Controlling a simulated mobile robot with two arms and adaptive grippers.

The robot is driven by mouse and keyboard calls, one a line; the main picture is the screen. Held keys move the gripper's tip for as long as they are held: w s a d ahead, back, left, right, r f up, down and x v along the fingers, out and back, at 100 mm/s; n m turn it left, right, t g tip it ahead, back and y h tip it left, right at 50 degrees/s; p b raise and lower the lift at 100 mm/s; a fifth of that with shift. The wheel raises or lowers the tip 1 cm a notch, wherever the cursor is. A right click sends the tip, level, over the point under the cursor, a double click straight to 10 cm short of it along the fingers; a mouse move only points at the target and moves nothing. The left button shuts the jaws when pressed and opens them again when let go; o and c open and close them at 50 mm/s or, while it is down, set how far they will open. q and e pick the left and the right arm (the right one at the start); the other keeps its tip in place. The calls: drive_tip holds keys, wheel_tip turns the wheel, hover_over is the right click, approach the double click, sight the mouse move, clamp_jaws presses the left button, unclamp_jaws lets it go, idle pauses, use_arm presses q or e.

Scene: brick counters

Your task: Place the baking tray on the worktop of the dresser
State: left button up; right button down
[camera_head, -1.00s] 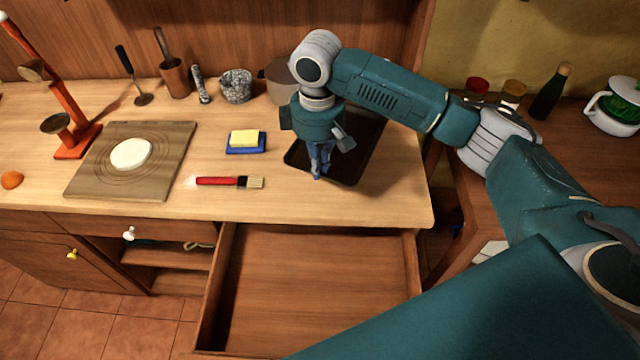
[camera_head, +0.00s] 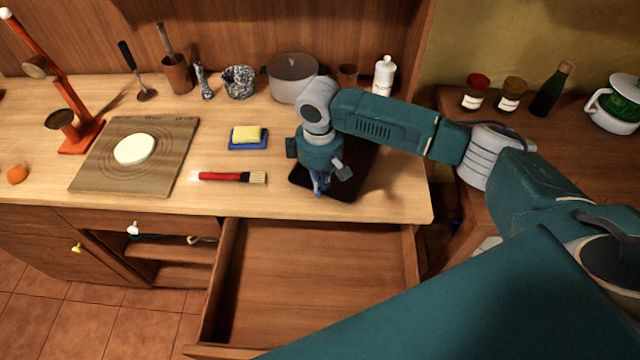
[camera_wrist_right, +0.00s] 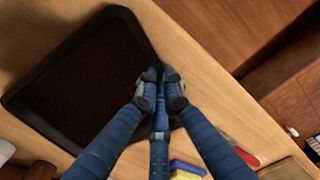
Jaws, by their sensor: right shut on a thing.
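The baking tray (camera_head: 350,186) is dark and rectangular with a raised rim. It lies flat at the right part of the light wooden worktop (camera_head: 405,195), on it or very close above it; I cannot tell which. My right gripper (camera_head: 320,190) points down and is shut on the tray's rim at its left front side. In the wrist view the tray (camera_wrist_right: 80,85) fills the left, and the fingers of the right gripper (camera_wrist_right: 160,85) close at its edge. My arm hides the tray's back part in the head view. My left gripper is not in view.
A brush (camera_head: 232,177) and a sponge on a blue dish (camera_head: 248,144) lie left of the tray. A pot (camera_head: 292,78) and a white bottle (camera_head: 384,75) stand behind. An open, empty drawer (camera_head: 320,270) juts out below the front edge. A board with dough (camera_head: 92,175) is further left.

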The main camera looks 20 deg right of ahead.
drive_tip(key=c, duration=1.9)
unclamp_jaws()
wheel_tip(320, 180, up, 12)
drive_tip(key=b, duration=0.3)
drive_tip(key=shift+s+a+r, duration=0.1)
drive_tip(key=shift+r, duration=0.05)
